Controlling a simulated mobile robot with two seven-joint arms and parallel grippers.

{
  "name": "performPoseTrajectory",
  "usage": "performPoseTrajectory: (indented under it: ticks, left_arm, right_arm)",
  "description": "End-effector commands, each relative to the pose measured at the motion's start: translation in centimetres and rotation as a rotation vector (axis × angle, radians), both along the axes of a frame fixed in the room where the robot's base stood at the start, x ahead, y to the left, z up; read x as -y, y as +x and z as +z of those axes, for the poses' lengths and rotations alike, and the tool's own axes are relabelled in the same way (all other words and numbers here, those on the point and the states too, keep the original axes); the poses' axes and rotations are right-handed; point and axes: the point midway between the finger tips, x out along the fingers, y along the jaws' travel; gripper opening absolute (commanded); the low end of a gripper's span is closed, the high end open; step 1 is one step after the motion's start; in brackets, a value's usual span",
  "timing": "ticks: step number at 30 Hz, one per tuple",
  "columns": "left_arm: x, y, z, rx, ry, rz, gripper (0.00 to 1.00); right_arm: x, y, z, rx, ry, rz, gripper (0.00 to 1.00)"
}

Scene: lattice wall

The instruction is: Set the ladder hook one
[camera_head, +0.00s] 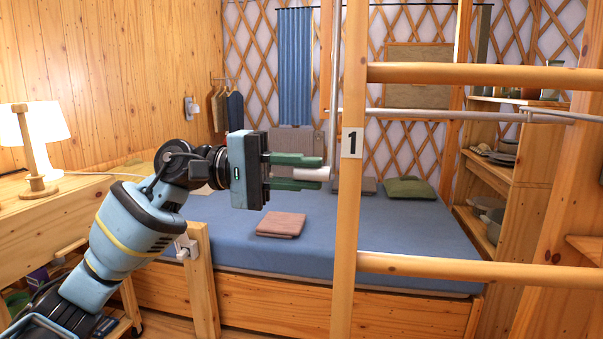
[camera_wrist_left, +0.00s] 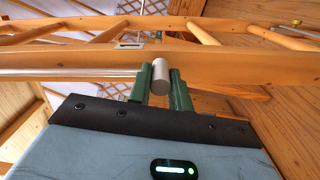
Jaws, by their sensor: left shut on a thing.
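The ladder upright (camera_head: 347,200) is wooden and bears a white label (camera_head: 352,143) with the number 1. My left gripper (camera_head: 308,172) is just left of this upright in the head view, with its green fingers pointing right. It is shut on a short pale cylinder (camera_head: 313,174), which looks like a hook handle. In the left wrist view the cylinder (camera_wrist_left: 159,72) sits between the fingers (camera_wrist_left: 161,86), close to a wooden beam. A thin pale vertical rod (camera_head: 335,70) runs down beside the upright to near the cylinder's end; I cannot tell whether they join. My right gripper is out of view.
Ladder rungs (camera_head: 480,76) cross the right side. A grey metal rail (camera_head: 430,113) runs behind the upright. A blue bed (camera_head: 320,235) with a folded brown cloth (camera_head: 281,225) lies beyond. A lamp (camera_head: 36,140) stands on the left counter; shelves (camera_head: 490,172) stand right.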

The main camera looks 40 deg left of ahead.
Motion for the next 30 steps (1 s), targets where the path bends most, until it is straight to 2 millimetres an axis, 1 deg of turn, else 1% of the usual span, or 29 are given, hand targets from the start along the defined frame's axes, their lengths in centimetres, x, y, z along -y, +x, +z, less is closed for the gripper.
performPoseTrajectory:
  ticks: [1,2,6,17,20,30]
  left_arm:
    - [0.1,0.0,-0.2,-0.003,0.003,-0.002,0.0]
    - [0.1,0.0,-0.2,-0.003,0.003,-0.002,0.22]
    - [0.0,0.0,-0.1,-0.002,0.001,-0.001,0.41]
    - [-0.2,-0.1,-0.1,-0.002,0.0,0.0,0.41]
    - [-0.9,-0.5,-0.2,-0.003,-0.001,0.002,0.41]
    - [-4.8,-2.9,-0.2,-0.003,-0.001,0.002,0.41]
  right_arm:
    - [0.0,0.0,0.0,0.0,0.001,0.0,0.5]
    - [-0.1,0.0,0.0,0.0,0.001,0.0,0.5]
    - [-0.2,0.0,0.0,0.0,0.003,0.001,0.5]
    - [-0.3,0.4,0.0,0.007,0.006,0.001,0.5]
    - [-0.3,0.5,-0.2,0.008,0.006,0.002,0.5]
    - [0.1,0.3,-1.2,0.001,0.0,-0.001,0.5]
